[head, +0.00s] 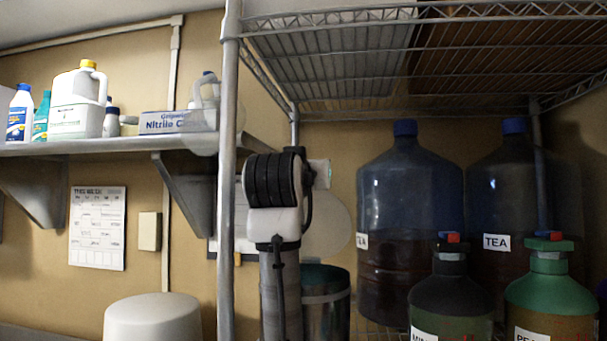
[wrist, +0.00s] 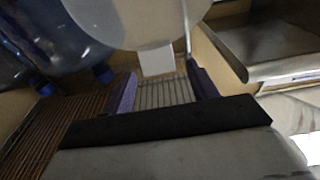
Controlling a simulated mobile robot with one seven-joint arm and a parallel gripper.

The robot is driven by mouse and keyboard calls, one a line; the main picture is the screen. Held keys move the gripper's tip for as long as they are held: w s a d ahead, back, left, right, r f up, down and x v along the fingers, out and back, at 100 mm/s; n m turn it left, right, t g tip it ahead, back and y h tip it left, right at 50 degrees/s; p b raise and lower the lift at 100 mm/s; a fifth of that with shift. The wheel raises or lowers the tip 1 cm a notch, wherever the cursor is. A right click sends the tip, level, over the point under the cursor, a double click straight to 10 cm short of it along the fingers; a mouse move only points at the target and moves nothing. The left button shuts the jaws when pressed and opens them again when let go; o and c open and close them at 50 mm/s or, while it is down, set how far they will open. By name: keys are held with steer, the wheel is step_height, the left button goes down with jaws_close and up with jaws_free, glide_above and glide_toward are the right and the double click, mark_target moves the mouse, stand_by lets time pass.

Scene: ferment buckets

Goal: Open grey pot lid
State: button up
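A dark grey cylindrical pot (head: 332,318) stands behind my arm in the head view, partly covered by it; its top looks dark and uncovered. A pale round lid (head: 330,230) stands up steeply above and behind the pot, partly hidden by my arm. In the wrist view the lid (wrist: 125,18) fills the top, with a small pale block-shaped handle (wrist: 156,60) on it. My gripper (wrist: 160,72) is open, its two fingers either side of the handle's line with gaps showing. Whether a finger touches the handle I cannot tell. The head view hides the fingers.
Large blue bottles marked TEA (head: 500,200) and smaller green (head: 550,290) and dark (head: 450,300) jugs stand right of the pot. A metal rack post (head: 228,180) rises left of my arm, with a wire shelf (head: 400,40) overhead. A white rounded container (head: 152,320) is at lower left.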

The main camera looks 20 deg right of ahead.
steer(key=shift+w+f, duration=0.15)
steer(key=b+v, duration=0.6)
steer(key=v, duration=0.7)
steer(key=shift+s+a, duration=0.2)
steer(key=shift+s, duration=0.15)
